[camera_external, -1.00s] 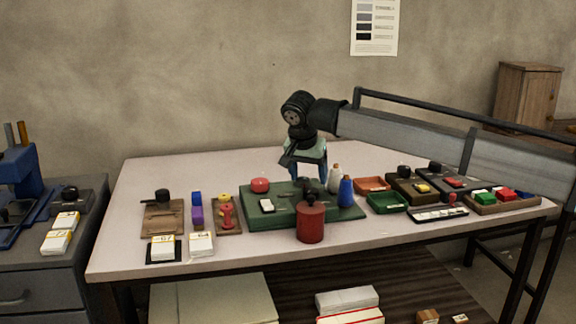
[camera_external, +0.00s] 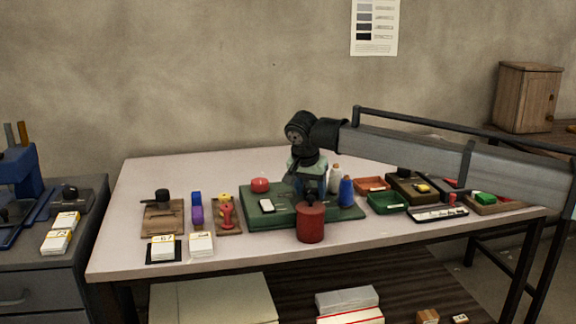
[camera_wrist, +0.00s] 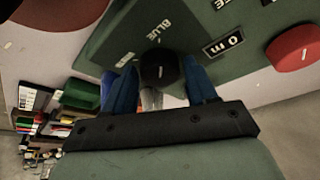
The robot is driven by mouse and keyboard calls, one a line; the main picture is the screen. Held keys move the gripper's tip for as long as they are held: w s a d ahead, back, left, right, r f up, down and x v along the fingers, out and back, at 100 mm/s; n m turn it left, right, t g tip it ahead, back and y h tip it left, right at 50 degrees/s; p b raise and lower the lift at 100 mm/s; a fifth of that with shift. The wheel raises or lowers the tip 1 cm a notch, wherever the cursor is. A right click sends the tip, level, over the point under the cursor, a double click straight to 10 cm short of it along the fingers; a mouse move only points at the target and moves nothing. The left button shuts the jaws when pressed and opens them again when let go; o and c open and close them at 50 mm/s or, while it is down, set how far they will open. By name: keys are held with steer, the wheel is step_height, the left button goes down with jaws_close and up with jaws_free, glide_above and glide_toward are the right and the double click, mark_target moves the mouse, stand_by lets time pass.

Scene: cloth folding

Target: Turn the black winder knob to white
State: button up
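The black knob (camera_wrist: 160,68), a round cap with a small white mark, sits on a green board (camera_external: 262,221). The board also fills much of the wrist view (camera_wrist: 110,40). The word BLUE is printed beside the knob. My gripper (camera_wrist: 162,85) points down at the board, with its blue fingers parted, one on each side of the knob. I cannot tell whether they touch it. In the external view my gripper (camera_external: 309,192) is low over the board's right part, partly behind a red cylinder. A WHITE label is not readable.
The red cylinder (camera_external: 311,224) stands in front of my gripper. A white spool (camera_external: 334,178) and a blue spool (camera_external: 346,191) stand close on its right. A round red button (camera_external: 260,185) is at the board's back left. Small trays (camera_external: 386,203) lie to the right.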

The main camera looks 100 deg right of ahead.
steer(key=c, duration=0.7)
steer(key=shift+n, duration=0.4)
steer(key=n, duration=0.1)
steer(key=n+t, duration=0.1)
steer(key=shift+s+a+n+h, duration=0.15)
steer(key=shift+s+n+h, duration=0.05)
steer(key=shift+n+h, duration=0.2)
steer(key=n+t, duration=0.2)
steer(key=n, duration=0.3)
steer(key=shift+s, duration=0.15)
steer(key=n+t, duration=0.1)
steer(key=n, duration=0.1)
steer(key=n+t, duration=0.1)
steer(key=n, duration=0.2)
steer(key=shift+s+y, duration=0.1)
steer(key=shift+y, duration=0.2)
steer(key=shift+d+n+t+y, duration=0.15)
steer(key=shift+n+t+y, duration=0.15)
steer(key=shift+n, duration=0.8)
steer(key=shift+d+n+t+y, duration=0.15)
steer(key=shift+n+y, duration=0.25)
steer(key=shift+n, duration=0.7)
steer(key=o, duration=1.1)
steer(key=shift+c, duration=0.2)
